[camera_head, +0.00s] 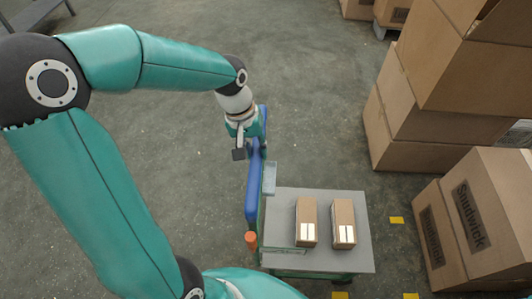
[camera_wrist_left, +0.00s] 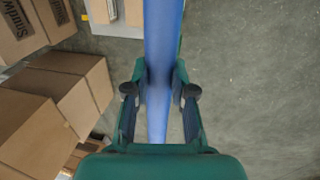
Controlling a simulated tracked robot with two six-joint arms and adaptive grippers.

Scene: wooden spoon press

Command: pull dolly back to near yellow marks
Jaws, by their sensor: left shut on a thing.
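The dolly (camera_head: 359,265) is a grey platform cart with a blue handle bar (camera_head: 252,195) along its left side. Two small brown boxes (camera_head: 306,222) (camera_head: 343,223) lie side by side on its deck. My left gripper (camera_head: 248,150) is at the far part of the blue bar. In the left wrist view the bar (camera_wrist_left: 163,35) runs between the two fingers, and the gripper (camera_wrist_left: 160,95) is shut on it. Yellow marks (camera_head: 397,220) (camera_head: 410,296) (camera_head: 340,295) are on the floor right of and below the deck. My right gripper is not in view.
Large cardboard boxes (camera_head: 433,100) are stacked at the upper right. More labelled boxes (camera_head: 485,215) stand at the right, beyond the yellow marks. An orange cylindrical part (camera_head: 251,238) shows beside the bar's near end. The grey floor (camera_head: 310,90) beyond the dolly is clear.

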